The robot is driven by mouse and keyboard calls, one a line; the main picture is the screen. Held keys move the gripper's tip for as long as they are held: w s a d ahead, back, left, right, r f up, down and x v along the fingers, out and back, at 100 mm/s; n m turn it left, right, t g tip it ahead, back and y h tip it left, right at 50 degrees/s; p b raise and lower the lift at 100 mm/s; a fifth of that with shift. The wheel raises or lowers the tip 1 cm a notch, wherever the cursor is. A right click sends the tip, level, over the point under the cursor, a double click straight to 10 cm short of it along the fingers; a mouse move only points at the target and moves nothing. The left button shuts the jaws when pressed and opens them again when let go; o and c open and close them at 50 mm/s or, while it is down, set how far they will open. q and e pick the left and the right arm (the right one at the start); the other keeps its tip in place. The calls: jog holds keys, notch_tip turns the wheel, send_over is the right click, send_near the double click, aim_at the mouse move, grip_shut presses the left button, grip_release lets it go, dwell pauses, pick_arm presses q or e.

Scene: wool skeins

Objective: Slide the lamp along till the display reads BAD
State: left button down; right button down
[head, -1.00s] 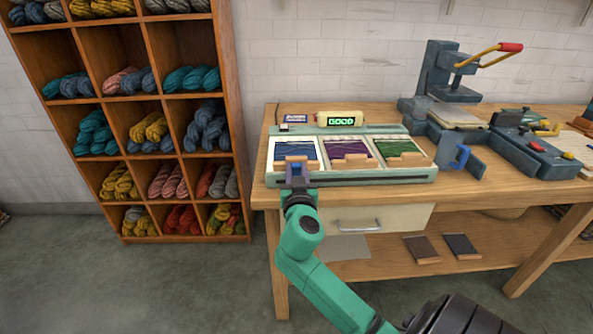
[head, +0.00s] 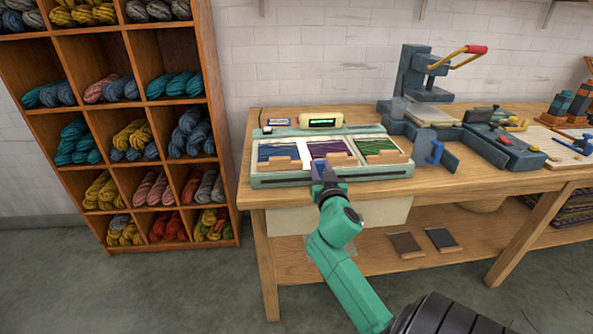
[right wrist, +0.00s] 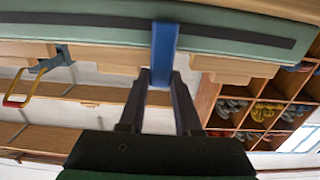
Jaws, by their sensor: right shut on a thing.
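The display (head: 321,122) is a cream box behind the long pale-green tray (head: 262,182). Its screen glows green, but its letters are too small to read. The tray holds three yarn samples: blue (head: 277,152), purple (head: 328,148) and green (head: 380,146). My right gripper (head: 325,172) is at the tray's front edge, before the purple sample. It is shut on an upright blue handle (right wrist: 164,50), seen in the right wrist view against the tray's dark front slot. I cannot make out the rest of the lamp. My left gripper is not in view.
A blue-grey press (head: 420,75) with a red-tipped lever stands right of the tray on the wooden bench (head: 470,185). A small stand with a blue handle (head: 436,153) is just right of the tray. A yarn shelf (head: 222,150) stands at the left.

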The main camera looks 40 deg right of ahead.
aim_at(337, 159)
jog(key=s+d, duration=0.1)
jog(key=d, duration=0.1)
jog(key=s+d+p, duration=0.1)
jog(key=s+d, duration=0.1)
jog(key=shift+s+d, duration=0.25)
jog(key=shift+d, duration=0.05)
jog(key=c, duration=0.6)
grip_release()
jog(key=shift+f, duration=0.1)
